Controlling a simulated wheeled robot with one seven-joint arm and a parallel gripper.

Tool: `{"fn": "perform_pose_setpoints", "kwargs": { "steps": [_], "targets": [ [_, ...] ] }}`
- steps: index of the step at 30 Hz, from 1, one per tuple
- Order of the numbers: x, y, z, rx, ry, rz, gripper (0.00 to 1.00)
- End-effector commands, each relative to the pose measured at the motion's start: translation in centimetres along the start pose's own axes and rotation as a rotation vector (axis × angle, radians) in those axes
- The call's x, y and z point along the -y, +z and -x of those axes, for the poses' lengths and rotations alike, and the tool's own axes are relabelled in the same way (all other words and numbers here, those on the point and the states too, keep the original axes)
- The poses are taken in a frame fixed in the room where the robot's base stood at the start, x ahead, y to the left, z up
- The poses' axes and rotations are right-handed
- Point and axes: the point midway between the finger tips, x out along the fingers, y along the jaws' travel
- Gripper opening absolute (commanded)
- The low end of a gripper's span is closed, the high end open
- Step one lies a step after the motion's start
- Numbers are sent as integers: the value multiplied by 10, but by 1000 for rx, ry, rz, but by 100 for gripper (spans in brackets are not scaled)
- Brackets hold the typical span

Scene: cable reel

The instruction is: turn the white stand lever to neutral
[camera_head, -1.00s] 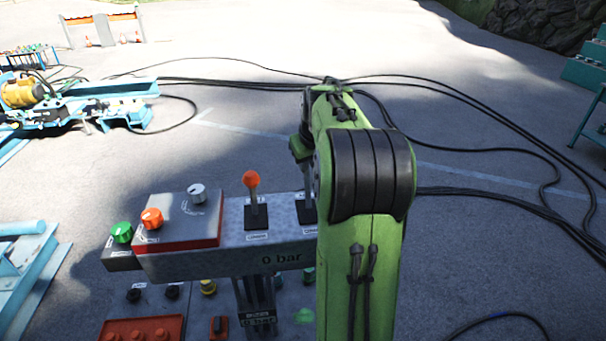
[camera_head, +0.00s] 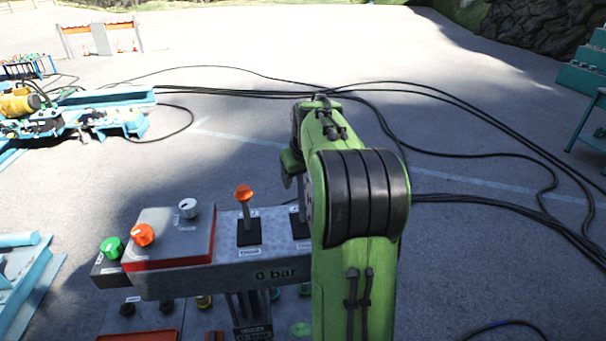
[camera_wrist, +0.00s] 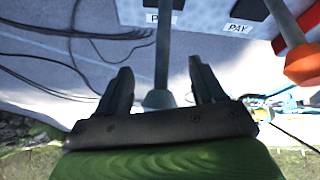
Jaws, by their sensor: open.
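The white stand lever (camera_wrist: 162,50) shows in the wrist view as a pale grey shaft with a rounded end. It runs down from the panel and lies between the two dark fingers of my gripper (camera_wrist: 163,88). The fingers are open, with a visible gap on both sides of the shaft. In the head view my arm covers most of this lever; its dark base plate (camera_head: 299,226) shows beside the arm. My gripper (camera_head: 288,178) is partly hidden there too. The labels near the lever are only partly readable.
An orange-knobbed lever (camera_head: 243,194) stands left of the white one and shows at right in the wrist view (camera_wrist: 303,62). A red-edged box (camera_head: 170,238) with orange and white knobs is further left. Black cables (camera_head: 440,150) lie on the ground behind.

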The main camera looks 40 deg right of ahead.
Motion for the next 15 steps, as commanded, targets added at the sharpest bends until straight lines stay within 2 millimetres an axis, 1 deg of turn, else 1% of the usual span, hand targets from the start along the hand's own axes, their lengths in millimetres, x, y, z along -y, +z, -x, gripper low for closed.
{"fn": "perform_pose_setpoints", "kwargs": {
  "steps": [2,5,15],
  "targets": [
    [0,0,4,-1,1,-1,68],
    [0,0,21,-5,2,-1,68],
    [1,2,117,-6,5,0,68]
  ]
}}
